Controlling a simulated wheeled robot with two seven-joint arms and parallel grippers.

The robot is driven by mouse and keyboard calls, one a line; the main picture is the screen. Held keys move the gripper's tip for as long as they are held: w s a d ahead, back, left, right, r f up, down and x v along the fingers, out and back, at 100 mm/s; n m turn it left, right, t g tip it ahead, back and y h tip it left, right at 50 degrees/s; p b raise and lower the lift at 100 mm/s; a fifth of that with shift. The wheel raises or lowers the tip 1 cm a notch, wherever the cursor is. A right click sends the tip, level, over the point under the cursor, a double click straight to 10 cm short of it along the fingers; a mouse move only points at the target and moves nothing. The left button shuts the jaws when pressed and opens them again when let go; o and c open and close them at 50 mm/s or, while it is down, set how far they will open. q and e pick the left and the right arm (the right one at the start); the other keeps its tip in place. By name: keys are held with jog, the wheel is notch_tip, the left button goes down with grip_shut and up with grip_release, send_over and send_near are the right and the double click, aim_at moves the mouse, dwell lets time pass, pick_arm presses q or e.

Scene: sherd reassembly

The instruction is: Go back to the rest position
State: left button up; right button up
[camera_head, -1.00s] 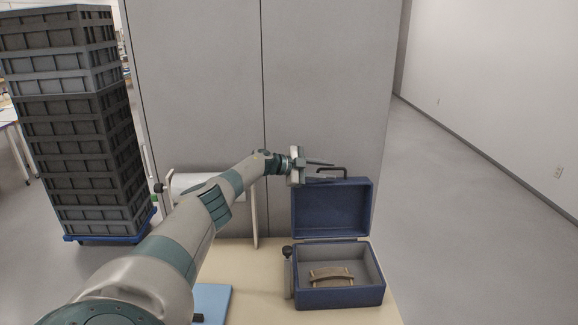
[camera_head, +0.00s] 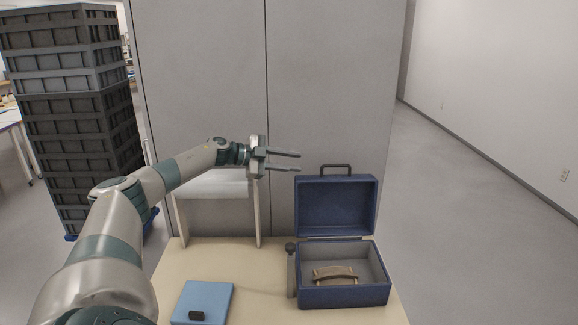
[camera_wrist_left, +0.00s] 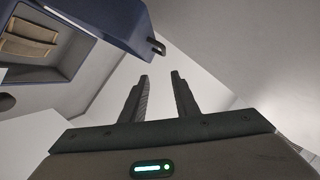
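My left gripper (camera_head: 298,161) is raised in the air, above and to the left of the open blue case's lid. Its two fingers are apart with nothing between them, as the left wrist view (camera_wrist_left: 161,88) also shows. The blue case (camera_head: 345,297) stands open on the table, with a curved brown sherd-like piece (camera_head: 335,275) inside. In the left wrist view the case (camera_wrist_left: 110,22) and the brown piece (camera_wrist_left: 30,38) show at the upper left. My right gripper is not in view.
A blue pad (camera_head: 205,298) with a small dark block (camera_head: 197,315) lies at the front left of the table (camera_head: 250,275). A pale stand (camera_head: 215,205) is behind my left arm. A dark post stands left of the case. Stacked grey crates (camera_head: 85,120) are far left; a grey partition is behind.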

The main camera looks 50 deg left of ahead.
pick_arm(q)
jog(key=shift+s+a+r, duration=0.1)
jog(key=shift+s+a, duration=0.05)
jog(key=shift+s, duration=0.2)
jog(key=shift+s, duration=0.1)
dwell(0.5)
